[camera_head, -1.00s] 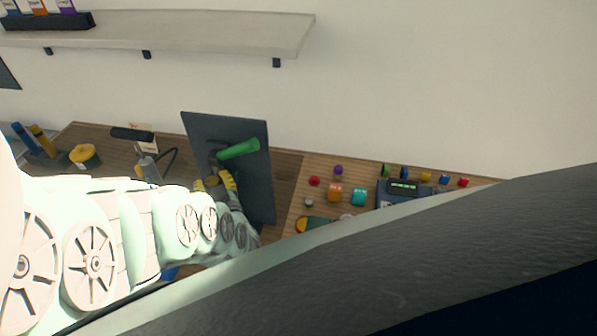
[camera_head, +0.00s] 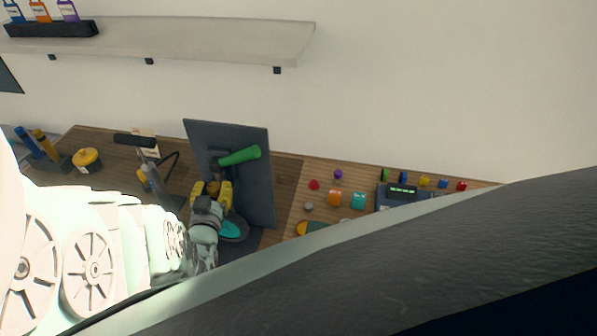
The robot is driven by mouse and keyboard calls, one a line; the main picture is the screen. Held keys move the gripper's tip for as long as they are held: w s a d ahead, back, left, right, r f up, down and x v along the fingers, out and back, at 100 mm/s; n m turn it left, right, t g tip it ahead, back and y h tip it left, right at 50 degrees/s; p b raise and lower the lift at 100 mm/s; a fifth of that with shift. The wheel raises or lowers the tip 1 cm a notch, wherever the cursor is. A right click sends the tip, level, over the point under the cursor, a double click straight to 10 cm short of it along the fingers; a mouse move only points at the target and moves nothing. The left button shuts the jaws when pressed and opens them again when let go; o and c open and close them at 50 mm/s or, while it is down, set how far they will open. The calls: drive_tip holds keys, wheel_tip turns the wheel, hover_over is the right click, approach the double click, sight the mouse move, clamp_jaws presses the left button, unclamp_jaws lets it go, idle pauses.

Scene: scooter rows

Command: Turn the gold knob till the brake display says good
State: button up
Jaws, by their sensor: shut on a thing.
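My gripper (camera_head: 212,190) has yellow fingers and is at the front of a dark upright panel (camera_head: 251,195), below a green handlebar grip (camera_head: 239,157). It is shut on a small gold knob (camera_head: 213,187), which is mostly hidden between the fingers. A dark display box (camera_head: 388,202) stands on the bench to the right with a lit green screen (camera_head: 403,190). The text on it is too small to read.
Several small coloured parts, including an orange one (camera_head: 335,198) and a teal one (camera_head: 359,200), lie left of the display. A grey pump-like tool (camera_head: 157,184) and a yellow round container (camera_head: 87,160) stand at left. A dark surface blocks the lower right.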

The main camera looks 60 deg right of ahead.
idle(0.3)
drive_tip(key=o, duration=1.2)
drive_tip(key=shift+a, duration=0.1)
drive_tip(key=shift+s+a+f, duration=0.15)
drive_tip(key=shift+s+a, duration=0.15)
drive_tip(key=shift+a, duration=0.1)
drive_tip(key=v, duration=0.5)
approach(212, 194)
drive_tip(key=shift+s, duration=0.15)
